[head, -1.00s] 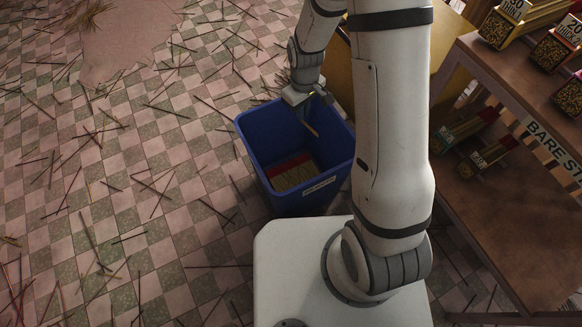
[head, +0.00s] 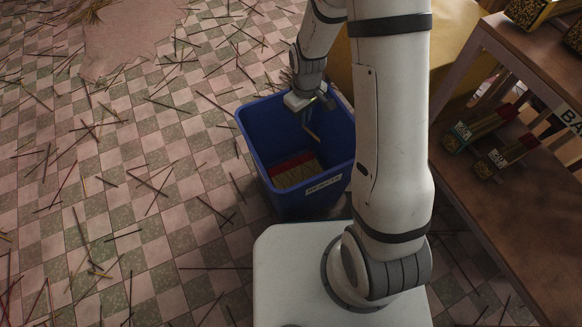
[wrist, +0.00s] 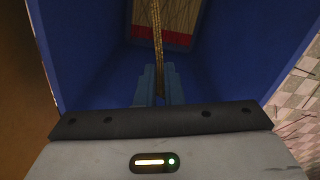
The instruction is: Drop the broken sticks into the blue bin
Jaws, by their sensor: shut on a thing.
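The blue bin (head: 262,165) stands on the floor in front of my base, with a white label on its near side. In the head view my gripper (head: 316,112) is at the bin's upper right, over its opening and pointing down. The wrist view shows my gripper (wrist: 160,88) shut on a thin yellowish-brown stick (wrist: 157,28), which points down into the bin. The held stick also shows in the head view (head: 312,133), inside the bin's outline. At the bin's bottom lie tan sticks (head: 297,174) with a red band. Many dark broken sticks (head: 148,186) lie scattered on the checkered floor.
A brown shelf (head: 500,215) stands close on the right, with boxes of sticks (head: 487,128) on it. A yellow-brown surface (head: 455,45) is behind my arm. A pinkish patch (head: 125,40) lies on the floor at upper left.

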